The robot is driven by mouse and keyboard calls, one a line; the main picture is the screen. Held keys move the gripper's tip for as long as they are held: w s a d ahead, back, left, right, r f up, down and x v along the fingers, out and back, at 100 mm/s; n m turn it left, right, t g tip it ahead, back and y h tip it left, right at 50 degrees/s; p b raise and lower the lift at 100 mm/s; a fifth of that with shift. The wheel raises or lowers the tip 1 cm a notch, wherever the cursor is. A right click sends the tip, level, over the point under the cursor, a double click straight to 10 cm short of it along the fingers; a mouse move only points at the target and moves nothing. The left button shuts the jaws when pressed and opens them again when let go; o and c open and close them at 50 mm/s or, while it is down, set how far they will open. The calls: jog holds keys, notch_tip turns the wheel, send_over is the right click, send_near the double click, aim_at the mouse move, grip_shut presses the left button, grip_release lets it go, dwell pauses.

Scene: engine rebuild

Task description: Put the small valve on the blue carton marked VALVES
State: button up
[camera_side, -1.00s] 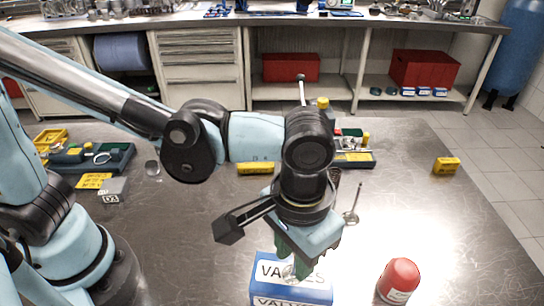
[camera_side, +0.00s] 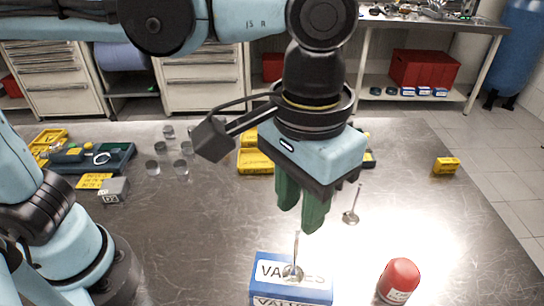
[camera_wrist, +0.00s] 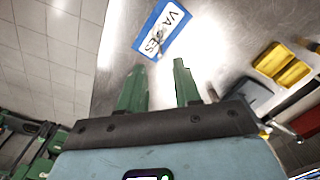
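A small metal valve (camera_side: 296,258) stands upright, head down and stem up, on top of the blue carton marked VALVES (camera_side: 318,288). In the wrist view the carton (camera_wrist: 178,36) lies beyond my fingertips, with the valve (camera_wrist: 159,37) showing faintly over its label. My gripper (camera_side: 300,220) is above the carton, its green fingers pointing down and clear of the valve. In the wrist view my gripper (camera_wrist: 157,66) is open, with nothing between its fingers. A second valve (camera_side: 352,212) stands on the metal table to the right, stem up.
A red-capped container (camera_side: 399,280) stands right of the carton. Yellow trays (camera_side: 256,161) lie behind my gripper, and a small yellow box (camera_side: 446,166) at the far right. Several small metal cylinders (camera_side: 168,150) stand at the left. The table's middle left is clear.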

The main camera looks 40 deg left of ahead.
jog(key=shift+a+r, duration=0.1)
jog(key=shift+r, duration=0.45)
jog(key=w+a+f+t, duration=0.2)
jog(key=a, duration=0.6)
jog(key=w+a+f+n+t, duration=0.1)
jog(key=a+f+t, duration=0.1)
jog(key=a, duration=0.7)
jog(key=w+a+f+t, duration=0.2)
jog(key=a+f+t, duration=0.1)
jog(key=a, duration=0.6)
jog(key=shift+w+f+n, duration=0.3)
jog(key=shift+f+n, duration=0.1)
jog(key=shift+f, duration=0.35)
